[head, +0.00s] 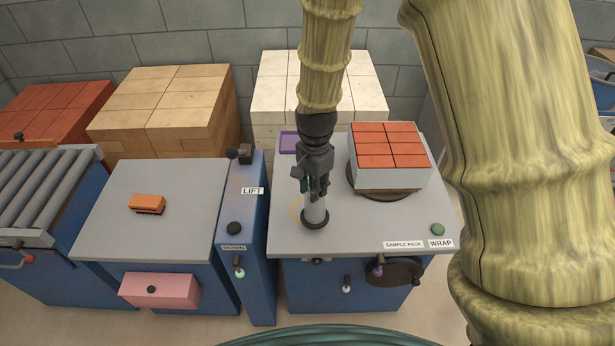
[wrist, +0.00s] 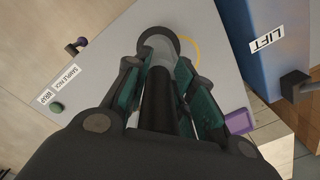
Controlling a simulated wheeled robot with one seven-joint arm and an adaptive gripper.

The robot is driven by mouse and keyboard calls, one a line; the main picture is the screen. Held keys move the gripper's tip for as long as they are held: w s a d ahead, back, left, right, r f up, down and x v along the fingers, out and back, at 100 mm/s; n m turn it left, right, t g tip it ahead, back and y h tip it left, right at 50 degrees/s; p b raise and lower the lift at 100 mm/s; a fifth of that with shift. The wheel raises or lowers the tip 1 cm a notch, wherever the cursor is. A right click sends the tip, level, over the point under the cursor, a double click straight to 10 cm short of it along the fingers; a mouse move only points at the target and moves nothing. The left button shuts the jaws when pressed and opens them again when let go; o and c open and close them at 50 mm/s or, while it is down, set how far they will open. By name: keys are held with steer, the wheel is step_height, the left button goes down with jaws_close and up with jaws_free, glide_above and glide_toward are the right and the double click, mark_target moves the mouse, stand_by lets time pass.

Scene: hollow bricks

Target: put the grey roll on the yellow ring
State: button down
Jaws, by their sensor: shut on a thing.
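My gripper (head: 317,190) points down over the right-hand grey table and is shut on the grey roll (head: 315,208), a pale upright cylinder with a dark round end at the bottom. In the wrist view the roll (wrist: 160,62) runs between my two fingers (wrist: 158,92), its dark end away from me. The yellow ring (head: 296,209) is a thin circle on the tabletop, partly hidden by the roll. In the wrist view its arc (wrist: 197,50) shows right beside the roll's dark end. The roll's end overlaps the ring off-centre in both views; I cannot tell whether it touches the table.
A turntable with a block of red-topped bricks (head: 390,153) stands right of my gripper. A purple tray (head: 289,142) lies behind. A blue lift post (head: 246,205) is on the left. The front of the grey tabletop (head: 365,238) is mostly clear, with a green button (head: 438,229) at its right corner.

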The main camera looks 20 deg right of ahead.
steer(key=w+f+p, duration=0.3)
steer(key=w+f, duration=0.1)
steer(key=w, duration=0.1)
steer(key=shift+w, duration=0.4)
steer(key=shift+d+f, duration=0.1)
stand_by(0.3)
steer(key=c, duration=1.2)
jaws_free()
steer(key=shift+c, duration=0.2)
steer(key=shift+o, duration=0.3)
step_height(320, 180, up, 12)
steer(key=b, duration=0.3)
steer(key=shift+b, duration=0.3)
